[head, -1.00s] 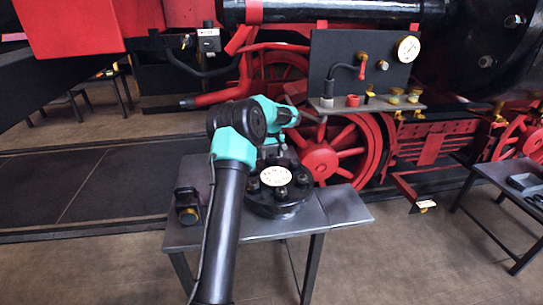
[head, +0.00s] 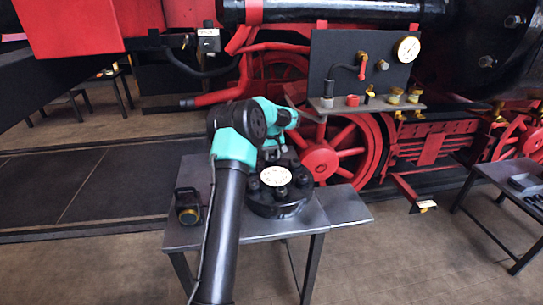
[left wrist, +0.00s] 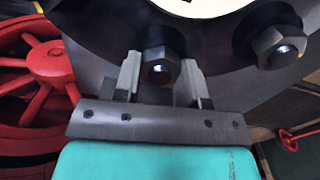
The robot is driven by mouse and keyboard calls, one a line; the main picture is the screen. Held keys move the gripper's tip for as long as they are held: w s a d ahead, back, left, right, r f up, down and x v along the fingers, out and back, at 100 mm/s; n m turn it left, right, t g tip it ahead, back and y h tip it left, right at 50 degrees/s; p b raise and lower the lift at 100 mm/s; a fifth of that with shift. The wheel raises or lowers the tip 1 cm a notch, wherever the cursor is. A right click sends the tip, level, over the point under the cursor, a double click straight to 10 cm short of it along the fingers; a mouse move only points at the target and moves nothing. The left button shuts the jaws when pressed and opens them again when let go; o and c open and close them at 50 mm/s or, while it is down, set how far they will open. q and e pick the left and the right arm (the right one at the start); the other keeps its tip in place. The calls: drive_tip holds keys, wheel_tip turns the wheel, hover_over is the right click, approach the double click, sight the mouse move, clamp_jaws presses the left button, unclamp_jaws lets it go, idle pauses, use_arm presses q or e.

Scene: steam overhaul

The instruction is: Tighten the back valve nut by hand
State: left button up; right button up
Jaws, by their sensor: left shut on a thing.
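A round black valve cover (head: 262,208) with a white dial (head: 275,176) in its middle and several nuts around its rim sits on a small grey table. My left gripper (head: 279,158) reaches down over the far side of the cover. In the left wrist view the left gripper (left wrist: 160,80) has one finger on each side of the back valve nut (left wrist: 160,66) and is shut on it. The nut sits on a dark round base at the cover. A second nut (left wrist: 275,47) stands to its right, clear of the fingers. My right gripper is in neither view.
A black object with a yellow-ringed face (head: 188,207) lies on the table left of my arm. The red-wheeled locomotive (head: 320,160) stands close behind the table. A board with a gauge (head: 408,49) and small fittings stands behind to the right. A side table (head: 480,172) is at far right.

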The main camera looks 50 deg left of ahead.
use_arm(q)
drive_tip(key=shift+m, duration=0.5)
drive_tip(key=m, duration=0.5)
drive_tip(key=shift+m, duration=0.3)
drive_tip(key=m, duration=0.6)
drive_tip(key=shift+m, duration=0.3)
drive_tip(key=o, duration=0.9)
drive_tip(key=shift+o, duration=0.2)
wheel_tip(320, 180, up, 18)
drive_tip(key=shift+f, duration=0.25)
drive_tip(key=shift+w+d+f, duration=0.1)
